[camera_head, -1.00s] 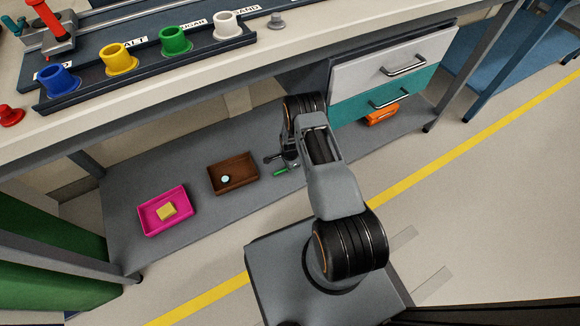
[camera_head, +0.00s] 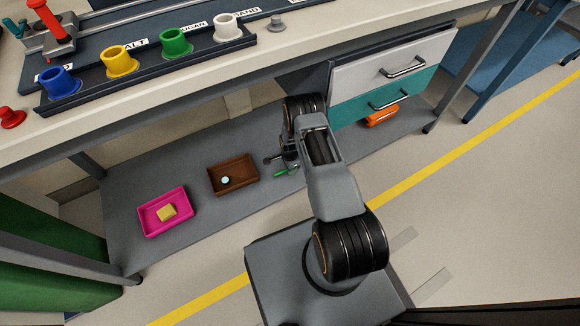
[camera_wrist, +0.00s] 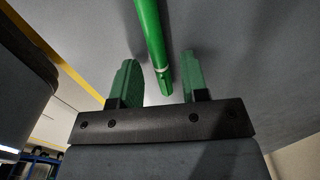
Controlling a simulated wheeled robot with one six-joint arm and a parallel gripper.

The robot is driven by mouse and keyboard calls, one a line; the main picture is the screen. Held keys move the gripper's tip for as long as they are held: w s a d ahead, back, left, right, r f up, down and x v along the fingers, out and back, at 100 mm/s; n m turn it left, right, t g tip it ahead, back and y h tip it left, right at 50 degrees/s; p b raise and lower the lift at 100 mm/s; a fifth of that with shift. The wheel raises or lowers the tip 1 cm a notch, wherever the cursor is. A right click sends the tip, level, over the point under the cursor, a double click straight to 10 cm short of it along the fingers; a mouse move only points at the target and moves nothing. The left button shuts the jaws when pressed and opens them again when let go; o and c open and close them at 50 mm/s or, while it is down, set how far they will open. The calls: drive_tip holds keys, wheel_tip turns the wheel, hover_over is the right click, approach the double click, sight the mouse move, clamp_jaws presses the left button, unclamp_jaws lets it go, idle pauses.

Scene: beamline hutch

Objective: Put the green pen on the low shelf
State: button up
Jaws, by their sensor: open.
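The green pen (camera_wrist: 154,40) lies on the grey low shelf (camera_head: 205,215) under the bench. In the wrist view its near end reaches between the two green-padded fingers of my gripper (camera_wrist: 162,80), which stand apart with a gap on both sides of the pen. In the head view my gripper (camera_head: 278,165) is low over the shelf, and only a small part of the green pen (camera_head: 281,174) shows beside it. My arm hides part of the shelf there.
A brown tray (camera_head: 248,187) with a small pale round thing stands left of my gripper. A pink tray (camera_head: 150,222) with a yellow block is further left. An orange object (camera_head: 381,116) lies under the drawers (camera_head: 395,75) at right. The benchtop edge (camera_head: 130,118) overhangs the shelf.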

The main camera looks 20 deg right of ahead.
wheel_tip(320, 180, up, 7)
drive_tip(key=p, duration=0.2)
drive_tip(key=shift+r+p, duration=0.2)
drive_tip(key=shift+p, duration=0.1)
drive_tip(key=shift+d, duration=0.1)
idle(0.3)
